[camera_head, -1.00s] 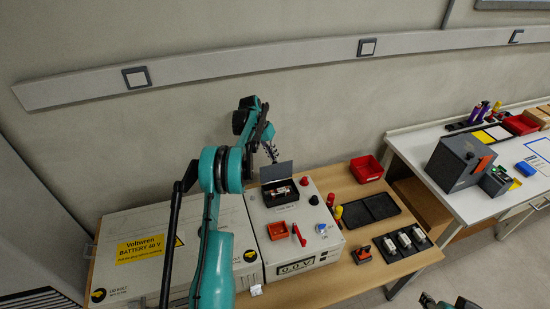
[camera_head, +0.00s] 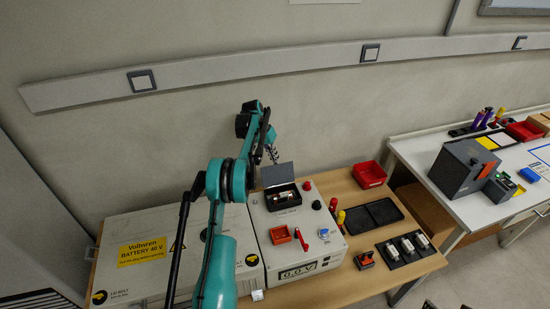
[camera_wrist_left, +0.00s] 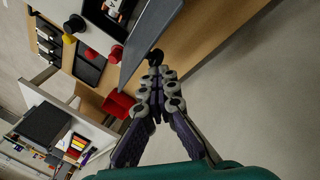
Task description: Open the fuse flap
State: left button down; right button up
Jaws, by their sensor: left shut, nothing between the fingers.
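The fuse flap (camera_head: 278,174) is a grey plate standing raised at the back of the black fuse box (camera_head: 283,199) on the control panel. A fuse (camera_head: 284,196) shows inside the open box. My left gripper (camera_head: 273,157) is shut and empty, just behind and above the flap. In the left wrist view the flap (camera_wrist_left: 148,38) stands close beside the closed fingertips (camera_wrist_left: 155,62); whether they touch cannot be told. Only small dark parts, perhaps of my right gripper, show at the bottom edge of the head view.
A battery box (camera_head: 135,240) lies left. A red bin (camera_head: 369,174) and black trays (camera_head: 374,215) stand right. A wall lies behind my left gripper.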

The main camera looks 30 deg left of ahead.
pick_arm(q)
jog(key=c, duration=2.2)
grip_release()
jog(key=f, duration=0.1)
jog(key=s+f, duration=0.1)
jog(key=f, duration=0.1)
jog(key=shift+s+g, duration=0.1)
jog(key=shift+g, duration=0.2)
pick_arm(e)
jog(key=shift+f, duration=0.3)
pick_arm(q)
jog(key=o, duration=0.4)
jog(key=shift+a, duration=0.1)
jog(key=o, duration=0.4)
jog(key=shift+a+f, duration=0.1)
jog(key=shift+f, duration=0.1)
jog(key=shift+o, duration=0.2)
jog(key=w+v, duration=0.1)
jog(key=v, duration=1)
jog(key=shift+a+r, duration=0.15)
jog(key=shift+a, duration=0.25)
pick_arm(e)
jog(key=shift+w+a+r, duration=0.1)
jog(key=shift+w+a, duration=0.45)
jog(key=shift+w, duration=0.1)
